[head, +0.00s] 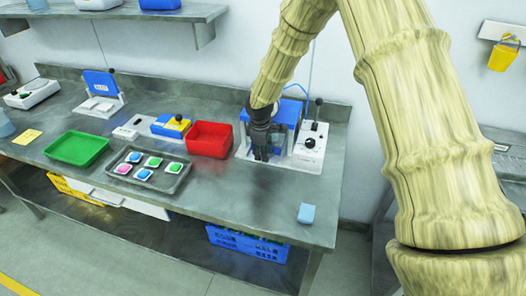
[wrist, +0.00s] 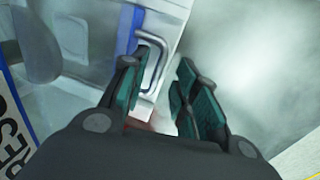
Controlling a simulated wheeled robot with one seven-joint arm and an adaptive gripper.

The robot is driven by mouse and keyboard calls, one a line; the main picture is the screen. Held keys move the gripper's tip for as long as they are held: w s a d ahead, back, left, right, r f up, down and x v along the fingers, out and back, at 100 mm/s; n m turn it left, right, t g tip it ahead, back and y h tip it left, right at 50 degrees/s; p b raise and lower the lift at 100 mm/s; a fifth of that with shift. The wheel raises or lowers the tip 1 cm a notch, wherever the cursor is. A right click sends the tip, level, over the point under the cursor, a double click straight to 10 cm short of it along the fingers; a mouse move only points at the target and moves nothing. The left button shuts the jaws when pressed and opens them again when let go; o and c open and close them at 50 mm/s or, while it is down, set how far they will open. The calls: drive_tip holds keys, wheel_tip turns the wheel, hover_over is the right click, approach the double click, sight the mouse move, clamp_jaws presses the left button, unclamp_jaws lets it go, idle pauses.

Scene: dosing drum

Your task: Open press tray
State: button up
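The press (head: 287,110) is a blue and white machine at the right end of the bench, partly hidden behind my arm and gripper. My gripper (head: 262,153) points down at its front. In the wrist view, a bent grey metal handle (wrist: 152,45) stands out beside a blue strip on a white panel. My gripper (wrist: 158,78) is open, its two green-padded fingers apart. The handle's lower end reaches toward the gap, close to the left finger; I cannot tell whether they touch. The tray itself is not clearly visible.
A red bin (head: 209,139) stands just left of the press. A dark tray with coloured pieces (head: 148,172), a green tray (head: 77,148) and a light blue block (head: 306,213) are on the bench. A control box with knobs (head: 311,141) is right of the press. The front right bench is mostly clear.

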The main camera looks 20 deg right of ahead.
drive_tip(key=shift+w+f, duration=0.35)
drive_tip(key=shift+f, duration=0.05)
drive_tip(key=shift+c, duration=1)
drive_tip(key=shift+w, duration=0.15)
drive_tip(key=c, duration=0.3)
drive_tip(key=shift+r, duration=0.1)
clamp_jaws()
drive_tip(key=shift+s+r, duration=0.15)
drive_tip(key=shift+s, duration=0.1)
drive_tip(key=shift+w, duration=0.1)
drive_tip(key=s+a, duration=0.3)
drive_tip(key=s, duration=0.1)
drive_tip(key=s+a, duration=0.3)
drive_tip(key=s, duration=0.1)
drive_tip(key=s+a, duration=0.2)
drive_tip(key=s, duration=0.3)
drive_tip(key=shift+a+r, duration=0.1)
drive_tip(key=shift+a, duration=0.3)
drive_tip(key=shift+o, duration=1.9)
unclamp_jaws()
drive_tip(key=shift+s, duration=0.15)
drive_tip(key=shift+o, duration=0.6)
